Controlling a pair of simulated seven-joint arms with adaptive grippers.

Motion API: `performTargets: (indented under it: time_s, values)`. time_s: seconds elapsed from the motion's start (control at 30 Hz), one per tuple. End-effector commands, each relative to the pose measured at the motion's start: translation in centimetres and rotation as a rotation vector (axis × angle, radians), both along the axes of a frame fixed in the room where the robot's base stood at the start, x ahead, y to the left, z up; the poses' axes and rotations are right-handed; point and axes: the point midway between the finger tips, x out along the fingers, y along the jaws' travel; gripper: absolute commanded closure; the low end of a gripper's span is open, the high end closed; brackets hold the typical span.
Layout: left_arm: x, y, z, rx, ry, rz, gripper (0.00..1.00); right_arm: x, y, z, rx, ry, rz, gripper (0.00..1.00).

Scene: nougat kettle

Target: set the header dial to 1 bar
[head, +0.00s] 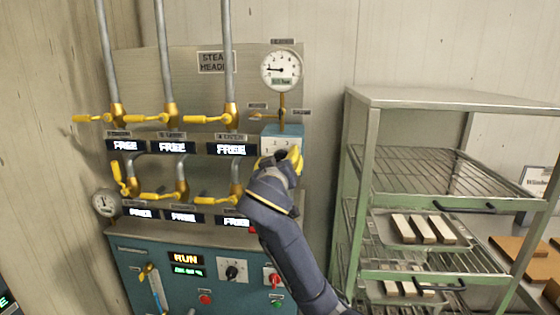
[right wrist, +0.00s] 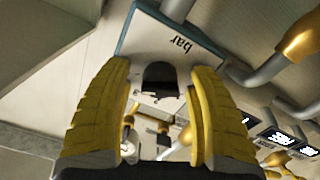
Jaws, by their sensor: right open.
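The header dial is a box with a blue top and a pale face (head: 283,131) below the steam header gauge (head: 281,70). Its numbers 2 and 3 show in the head view; my right gripper hides the lower part and knob. In the right wrist view the dial plate (right wrist: 182,62) carries the word "bar" and a dark knob (right wrist: 160,78). My right gripper (head: 290,160) is open, its yellow fingers on either side of the knob, with gaps visible. I cannot tell where the knob points. The gauge needle points left. My left gripper is out of view.
Yellow-handled valves (head: 207,119) and pipes stand left of the dial. Below is a teal control panel (head: 150,262) with a "RUN" display, a selector and buttons. A green-framed rack (head: 364,190) with trays of pale bars stands right. Bare wall lies between panel and rack.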

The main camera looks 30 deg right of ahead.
Motion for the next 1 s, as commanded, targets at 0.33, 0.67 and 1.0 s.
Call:
performTargets:
  time_s: [0.33,0.67,1.0]
  values:
    - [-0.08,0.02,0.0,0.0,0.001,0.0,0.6,-0.01,0.04,0.0,0.0,0.0,0.0,0.76]
    - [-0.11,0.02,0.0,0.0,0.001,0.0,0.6,-0.01,0.02,-0.04,0.001,0.001,0.0,1.0]
    - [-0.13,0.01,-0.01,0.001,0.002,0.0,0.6,0.0,0.02,-0.12,-0.024,0.024,0.0,1.0]
